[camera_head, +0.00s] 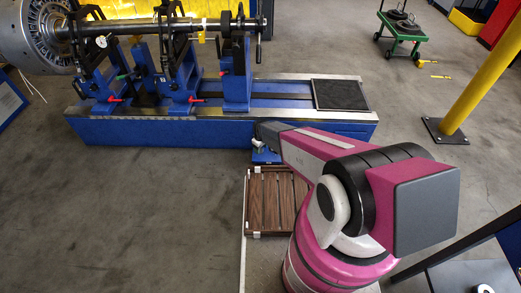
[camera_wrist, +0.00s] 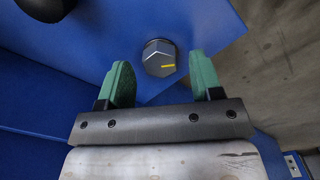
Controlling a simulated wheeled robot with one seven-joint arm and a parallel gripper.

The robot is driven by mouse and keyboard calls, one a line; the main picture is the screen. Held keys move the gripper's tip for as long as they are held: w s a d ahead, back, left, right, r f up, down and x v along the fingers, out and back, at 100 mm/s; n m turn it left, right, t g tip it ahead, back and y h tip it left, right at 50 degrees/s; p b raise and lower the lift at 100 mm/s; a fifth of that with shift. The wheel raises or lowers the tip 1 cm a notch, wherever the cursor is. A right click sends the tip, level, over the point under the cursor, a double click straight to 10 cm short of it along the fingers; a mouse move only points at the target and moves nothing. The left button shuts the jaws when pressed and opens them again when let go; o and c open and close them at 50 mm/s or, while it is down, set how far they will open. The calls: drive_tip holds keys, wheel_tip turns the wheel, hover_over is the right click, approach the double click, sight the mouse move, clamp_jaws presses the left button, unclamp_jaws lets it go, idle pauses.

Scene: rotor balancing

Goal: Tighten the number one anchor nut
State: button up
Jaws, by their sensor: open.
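A hex anchor nut (camera_wrist: 159,58) with a yellow mark on its face sits on a blue metal plate in the wrist view. No number shows on it. My gripper (camera_wrist: 162,78) is open, with its two green-padded fingers apart. In the picture, the nut lies between and just beyond the fingertips. I cannot tell whether either finger touches it. In the head view my arm reaches to the front of the blue balancing machine base (camera_head: 200,132).
A dark round part (camera_wrist: 46,5) is at the upper left of the wrist view. A slatted wooden pallet (camera_head: 272,200) lies beside my arm. A yellow post (camera_head: 480,85) and a green cart (camera_head: 401,35) stand to the right. Grey floor at the left is clear.

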drive_tip(key=shift+f, duration=0.5)
drive_tip(key=c, duration=0.9)
drive_tip(key=shift+c, duration=0.2)
